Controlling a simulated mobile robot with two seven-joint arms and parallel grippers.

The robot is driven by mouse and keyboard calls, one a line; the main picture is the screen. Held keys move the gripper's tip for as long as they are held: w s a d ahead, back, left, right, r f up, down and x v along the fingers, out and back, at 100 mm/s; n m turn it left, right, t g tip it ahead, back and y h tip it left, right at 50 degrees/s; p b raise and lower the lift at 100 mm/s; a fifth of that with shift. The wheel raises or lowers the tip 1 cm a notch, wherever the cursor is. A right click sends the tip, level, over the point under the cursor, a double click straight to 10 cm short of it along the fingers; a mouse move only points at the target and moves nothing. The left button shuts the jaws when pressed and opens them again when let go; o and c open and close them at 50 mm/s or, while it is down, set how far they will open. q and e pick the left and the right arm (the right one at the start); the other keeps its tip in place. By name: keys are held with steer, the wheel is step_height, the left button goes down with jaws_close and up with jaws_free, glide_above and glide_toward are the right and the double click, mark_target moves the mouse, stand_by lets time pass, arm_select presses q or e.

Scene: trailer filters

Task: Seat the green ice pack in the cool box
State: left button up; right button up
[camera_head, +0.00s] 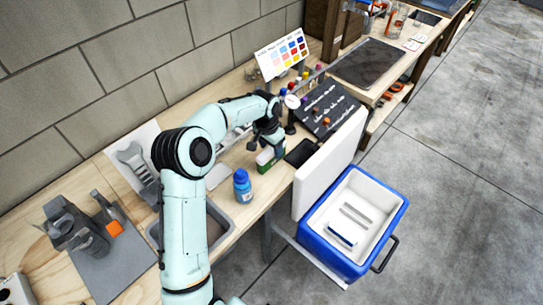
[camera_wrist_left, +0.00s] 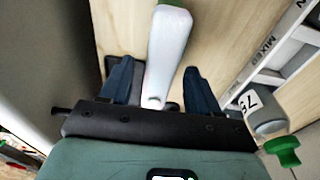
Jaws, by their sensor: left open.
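The green ice pack (camera_head: 269,160), green with a white part, stands on the workbench near its front edge. My left gripper (camera_head: 262,145) is just above it. In the left wrist view the gripper (camera_wrist_left: 160,85) is open, its dark fingers on either side of a pale upright piece with green at its far end, which looks like the ice pack (camera_wrist_left: 168,45); a gap shows beside each finger. The blue cool box (camera_head: 325,246) stands right of the bench with its white lid (camera_head: 328,168) open. Inside are pale slots (camera_head: 357,214) and a blue-and-white piece (camera_head: 342,234).
A blue bottle (camera_head: 242,186) and a grey tray (camera_head: 216,228) are nearer on the bench. A dark pad (camera_head: 301,153) lies right of the ice pack, and a dark sloped rack (camera_head: 328,108) stands behind. The raised lid stands between bench and box.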

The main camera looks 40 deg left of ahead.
arm_select(q)
steer(key=f, duration=0.2)
steer(key=shift+w+f, duration=0.3)
steer(key=shift+f, duration=0.05)
jaws_close()
steer(key=shift+r, duration=0.1)
